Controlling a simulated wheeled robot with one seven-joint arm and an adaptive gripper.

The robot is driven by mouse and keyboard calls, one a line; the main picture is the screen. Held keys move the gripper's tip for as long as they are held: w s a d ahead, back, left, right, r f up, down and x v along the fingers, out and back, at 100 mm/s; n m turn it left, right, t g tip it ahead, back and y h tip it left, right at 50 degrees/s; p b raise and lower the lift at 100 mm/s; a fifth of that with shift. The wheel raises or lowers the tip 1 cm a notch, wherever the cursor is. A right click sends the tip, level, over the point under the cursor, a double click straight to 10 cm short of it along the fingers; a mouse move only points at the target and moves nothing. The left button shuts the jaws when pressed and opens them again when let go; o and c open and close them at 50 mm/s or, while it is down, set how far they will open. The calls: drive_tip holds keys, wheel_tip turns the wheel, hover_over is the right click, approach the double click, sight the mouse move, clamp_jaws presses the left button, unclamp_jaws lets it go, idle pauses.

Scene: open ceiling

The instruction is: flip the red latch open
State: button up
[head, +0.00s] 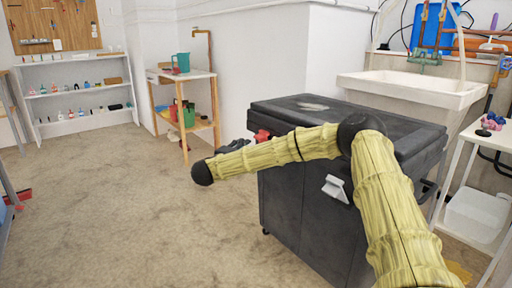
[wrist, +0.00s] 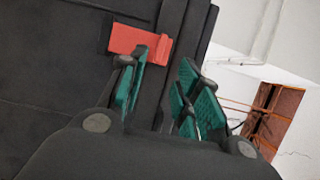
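The red latch (wrist: 135,40) sits on the side of a black lidded chest (head: 300,215), close under the lid edge. In the head view the red latch (head: 262,136) shows partly, just above my arm. My gripper (wrist: 165,80) is open, with teal pads apart and nothing between them. In the wrist view its left fingertip overlaps the lower edge of the latch; I cannot tell whether they touch. In the head view my gripper (head: 234,146) is a dark shape mostly hidden behind my arm.
A white latch (head: 336,189) is on the chest's near side. A white sink (head: 412,88) stands behind the chest. A small wooden shelf (head: 184,75) with a teal jug is at the back. A white table (head: 490,135) is at right.

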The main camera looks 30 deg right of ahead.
drive_tip(key=b+x, duration=0.4)
drive_tip(key=x, duration=0.6)
drive_tip(key=shift+d, duration=0.35)
drive_tip(key=shift+w, duration=0.1)
clamp_jaws()
